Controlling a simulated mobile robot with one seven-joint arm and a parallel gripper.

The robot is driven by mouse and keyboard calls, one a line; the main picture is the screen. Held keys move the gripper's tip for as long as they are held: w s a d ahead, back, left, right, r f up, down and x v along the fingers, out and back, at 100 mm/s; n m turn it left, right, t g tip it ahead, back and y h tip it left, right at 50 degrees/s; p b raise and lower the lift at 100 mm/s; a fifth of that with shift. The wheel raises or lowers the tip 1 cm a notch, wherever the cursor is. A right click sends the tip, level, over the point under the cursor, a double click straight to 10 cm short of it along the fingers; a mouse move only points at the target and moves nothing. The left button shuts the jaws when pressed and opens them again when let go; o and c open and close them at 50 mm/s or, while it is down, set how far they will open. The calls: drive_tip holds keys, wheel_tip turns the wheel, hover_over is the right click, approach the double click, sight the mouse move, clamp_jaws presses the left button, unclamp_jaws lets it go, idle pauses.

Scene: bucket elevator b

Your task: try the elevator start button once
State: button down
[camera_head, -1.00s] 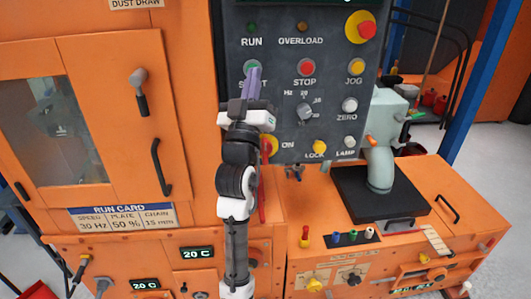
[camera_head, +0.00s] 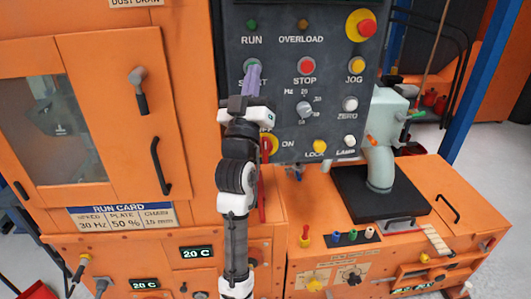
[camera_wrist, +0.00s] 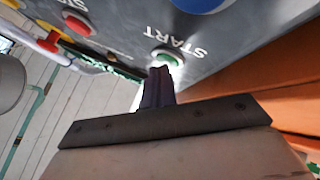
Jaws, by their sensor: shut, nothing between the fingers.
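The green START button (camera_head: 250,63) with its pale ring is at the upper left of the grey control panel, just under the RUN lamp. My gripper (camera_head: 252,70) is shut and empty, its purple fingers pointing up at the button and covering part of it and its label. In the wrist view the START button (camera_wrist: 168,55) lies straight beyond the fingertips (camera_wrist: 162,73), which overlap its near edge. I cannot tell whether they touch it. The RUN lamp (camera_head: 252,24) looks dark green.
The red STOP button (camera_head: 306,66) is right of START, with the yellow JOG button (camera_head: 356,66) beyond. A red emergency button (camera_head: 367,28) on yellow sits top right. A frequency knob (camera_head: 305,109) is below STOP. An orange cabinet door (camera_head: 130,60) stands left.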

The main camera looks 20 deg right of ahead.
idle(0.4)
drive_tip(key=shift+s+a, duration=0.1)
drive_tip(key=shift+s, duration=0.25)
drive_tip(key=s+a+p, duration=0.1)
drive_tip(key=s, duration=0.4)
drive_tip(key=shift+s+a, duration=0.3)
drive_tip(key=shift+s, duration=0.1)
idle(0.7)
